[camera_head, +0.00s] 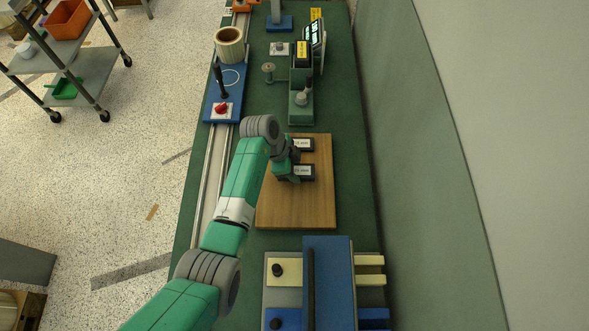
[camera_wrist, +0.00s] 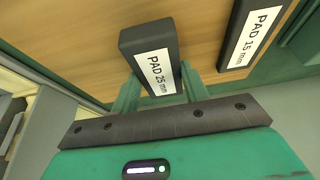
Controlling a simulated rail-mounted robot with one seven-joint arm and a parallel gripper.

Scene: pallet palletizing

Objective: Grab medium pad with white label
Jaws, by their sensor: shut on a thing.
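A black pad with a white label reading "PAD 25 mm" (camera_wrist: 152,52) is between the two fingers of my gripper (camera_wrist: 160,90) in the wrist view. The fingers are shut on its sides. A second black pad with a white label reading "PAD 15 mm" (camera_wrist: 252,35) lies to the right, apart from the fingers. In the head view, my gripper (camera_head: 287,172) is at the nearer pad (camera_head: 304,172) on the wooden board (camera_head: 295,213); the other pad (camera_head: 304,144) lies farther back. I cannot tell whether the held pad touches the board.
Behind the board stands a green device (camera_head: 301,108) with a display. A blue base (camera_head: 224,95) with a red knob and a tape roll (camera_head: 230,45) is at the back left. A blue fixture (camera_head: 328,285) stands in front. The board's near part is clear.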

